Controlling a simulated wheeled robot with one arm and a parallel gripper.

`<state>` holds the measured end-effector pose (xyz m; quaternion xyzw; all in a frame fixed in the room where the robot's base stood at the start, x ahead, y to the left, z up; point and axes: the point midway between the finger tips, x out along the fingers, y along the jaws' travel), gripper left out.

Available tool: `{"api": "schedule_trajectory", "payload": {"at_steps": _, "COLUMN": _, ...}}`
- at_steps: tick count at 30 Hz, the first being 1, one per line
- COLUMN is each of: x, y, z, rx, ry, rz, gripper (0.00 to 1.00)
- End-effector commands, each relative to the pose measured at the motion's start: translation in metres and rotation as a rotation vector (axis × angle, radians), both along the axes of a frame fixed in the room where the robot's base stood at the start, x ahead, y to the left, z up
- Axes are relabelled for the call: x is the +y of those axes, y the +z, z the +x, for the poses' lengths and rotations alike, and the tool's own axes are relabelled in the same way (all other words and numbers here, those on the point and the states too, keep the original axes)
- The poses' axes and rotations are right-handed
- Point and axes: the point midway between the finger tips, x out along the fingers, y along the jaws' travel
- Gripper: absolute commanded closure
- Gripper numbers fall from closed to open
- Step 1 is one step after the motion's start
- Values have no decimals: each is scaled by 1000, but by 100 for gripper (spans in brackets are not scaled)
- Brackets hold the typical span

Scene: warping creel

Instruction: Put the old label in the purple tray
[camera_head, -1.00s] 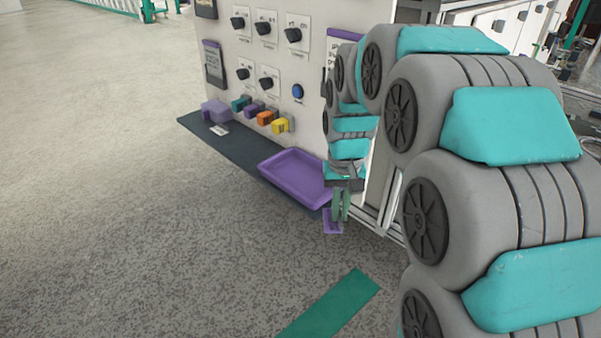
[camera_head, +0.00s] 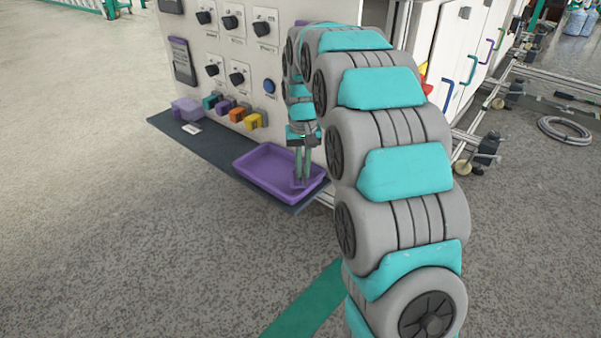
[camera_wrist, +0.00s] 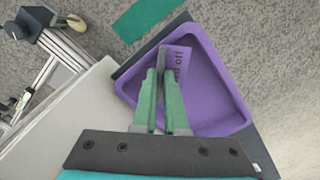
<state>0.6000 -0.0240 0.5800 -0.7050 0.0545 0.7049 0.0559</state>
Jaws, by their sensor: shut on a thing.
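My gripper (camera_head: 302,176) points down over the right part of the purple tray (camera_head: 250,168). Its green fingers, also in the wrist view (camera_wrist: 162,78), are shut on the old label (camera_wrist: 179,65). The label is a small purple plate with dark lettering, of which "off" is readable, and a grey strip beside it. In the head view the label (camera_head: 301,185) shows as a small purple patch at the fingertips. In the wrist view it lies within the tray's outline (camera_wrist: 232,112). I cannot tell whether it touches the tray's floor. The fingers hide part of it.
The tray stands on a dark shelf (camera_head: 215,155) below a white control panel (camera_head: 232,50) with knobs. Coloured blocks, including an orange one (camera_head: 237,114), line the panel's lower edge. A lilac box (camera_head: 186,109) and a small white tag (camera_head: 192,128) are at the shelf's left.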

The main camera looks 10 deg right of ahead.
Motion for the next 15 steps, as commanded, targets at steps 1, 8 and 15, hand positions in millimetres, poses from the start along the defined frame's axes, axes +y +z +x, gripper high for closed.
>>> {"api": "schedule_trajectory", "payload": {"at_steps": 1, "x": 0, "y": 0, "z": 8, "rx": -1, "ry": 0, "rz": 0, "gripper": 100}}
{"api": "schedule_trajectory", "payload": {"at_steps": 8, "x": 0, "y": -2, "z": 24, "rx": 1, "ry": 0, "rz": 0, "gripper": 100}}
{"api": "schedule_trajectory", "payload": {"at_steps": 15, "x": 0, "y": -24, "z": 23, "rx": 7, "ry": 0, "rz": 0, "gripper": 100}}
